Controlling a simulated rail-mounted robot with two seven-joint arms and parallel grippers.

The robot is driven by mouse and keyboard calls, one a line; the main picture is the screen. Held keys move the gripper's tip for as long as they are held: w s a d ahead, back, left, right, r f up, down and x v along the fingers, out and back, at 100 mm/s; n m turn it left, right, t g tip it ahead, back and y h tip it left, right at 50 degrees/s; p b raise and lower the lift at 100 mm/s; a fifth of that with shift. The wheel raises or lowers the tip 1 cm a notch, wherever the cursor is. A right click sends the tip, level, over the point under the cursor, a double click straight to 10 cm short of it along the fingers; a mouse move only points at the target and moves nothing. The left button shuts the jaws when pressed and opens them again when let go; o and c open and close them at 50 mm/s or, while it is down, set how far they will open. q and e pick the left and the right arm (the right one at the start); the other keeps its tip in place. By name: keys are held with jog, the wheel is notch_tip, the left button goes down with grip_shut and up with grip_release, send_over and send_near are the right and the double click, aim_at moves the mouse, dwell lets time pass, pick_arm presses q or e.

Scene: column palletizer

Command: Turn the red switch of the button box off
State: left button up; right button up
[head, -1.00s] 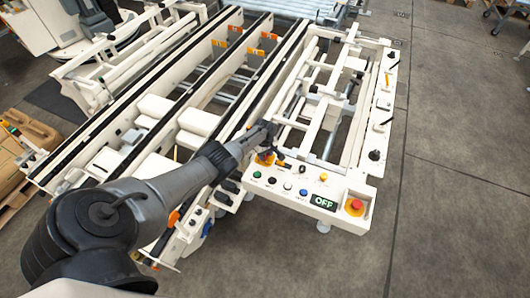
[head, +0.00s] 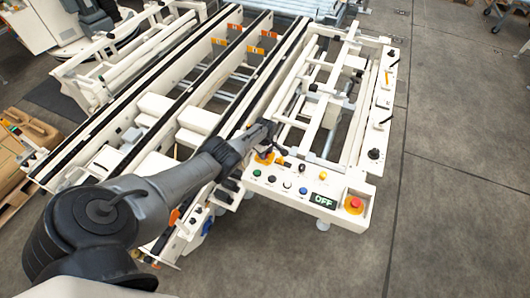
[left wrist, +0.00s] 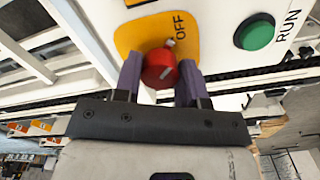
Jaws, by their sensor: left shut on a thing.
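The red switch (left wrist: 160,68) sits on a yellow plate (left wrist: 140,36) in the left wrist view. Its pale mark points towards the word OFF. My left gripper (left wrist: 160,80) has its two fingers on either side of the red knob and is shut on it. In the head view, my left gripper (head: 272,150) is over the yellow plate (head: 264,158) at the left end of the white button box (head: 338,184), hiding most of the switch. The display (head: 322,201) on the box reads OFF. My right gripper is not in view.
The green RUN button (left wrist: 254,33) is just right of the switch in the left wrist view. A row of small buttons and a red emergency button (head: 355,204) share the box. Conveyor rails (head: 200,85) lie left; open floor (head: 450,190) lies right.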

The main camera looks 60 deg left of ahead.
pick_arm(q)
jog(key=o, duration=0.9)
jog(key=shift+r+p, duration=4.55)
jog(key=shift+r, duration=2.4)
